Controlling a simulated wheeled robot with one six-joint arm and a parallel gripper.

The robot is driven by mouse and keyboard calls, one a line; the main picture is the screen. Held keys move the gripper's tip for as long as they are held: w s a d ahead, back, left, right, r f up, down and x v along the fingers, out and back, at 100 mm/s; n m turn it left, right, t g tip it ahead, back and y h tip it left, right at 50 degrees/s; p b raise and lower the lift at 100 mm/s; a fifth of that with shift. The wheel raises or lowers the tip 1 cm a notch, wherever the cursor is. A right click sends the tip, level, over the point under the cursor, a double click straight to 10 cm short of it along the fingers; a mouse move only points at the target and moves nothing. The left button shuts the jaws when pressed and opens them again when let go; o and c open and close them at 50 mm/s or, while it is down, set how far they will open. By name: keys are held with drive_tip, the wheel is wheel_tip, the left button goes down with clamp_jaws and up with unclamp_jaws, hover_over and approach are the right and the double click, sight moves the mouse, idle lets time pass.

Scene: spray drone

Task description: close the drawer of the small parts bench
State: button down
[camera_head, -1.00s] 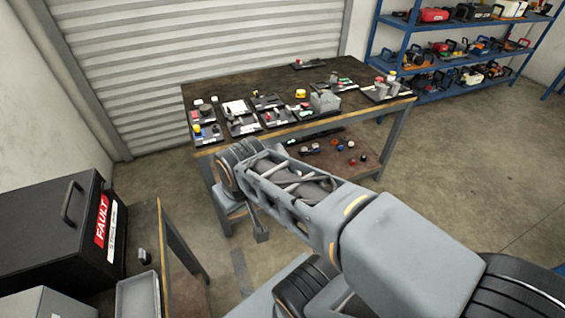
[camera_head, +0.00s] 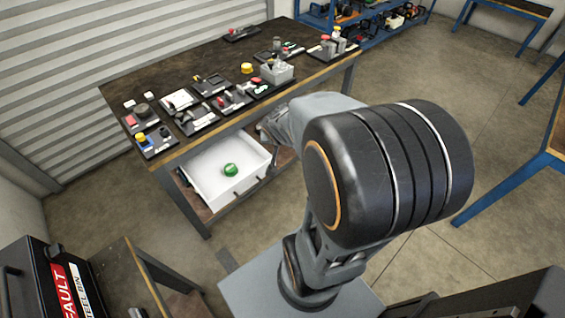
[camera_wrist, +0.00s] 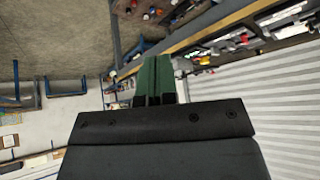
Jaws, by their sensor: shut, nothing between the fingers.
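The small parts bench (camera_head: 150,75) stands at the upper left in the head view. Its white drawer (camera_head: 205,172) is pulled out below the front edge of the top. A round green item (camera_head: 231,169) lies in the drawer, and dark handle parts (camera_head: 263,180) show on its front. My gripper (camera_wrist: 153,78) shows in the wrist view with its green fingers together and nothing between them. In the head view my arm reaches toward the drawer's right side. Its far end is partly hidden there, and I cannot tell whether it touches the drawer.
Switches and small devices on dark plates cover the bench top. A blue rack (camera_head: 375,15) is behind, and blue-legged tables are at the right. Floor (camera_head: 430,70) between is clear.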

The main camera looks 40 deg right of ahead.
drive_tip(key=s+d+f+m+t+y+b, duration=0.1)
drive_tip(key=d+f+m+t+y, duration=0.15)
drive_tip(key=f+m, duration=0.45)
drive_tip(key=s+d+f+m+t+y+b, duration=0.15)
drive_tip(key=d+f, duration=0.25)
drive_tip(key=f, duration=0.7)
drive_tip(key=w+a+r+b+x, duration=0.1)
drive_tip(key=b+x, duration=0.3)
drive_tip(key=x, duration=0.9)
drive_tip(key=shift+w+r+m+y, duration=0.35)
drive_tip(key=shift+w+r+y, duration=0.05)
drive_tip(key=shift+r, duration=0.25)
drive_tip(key=shift+w+a, duration=0.1)
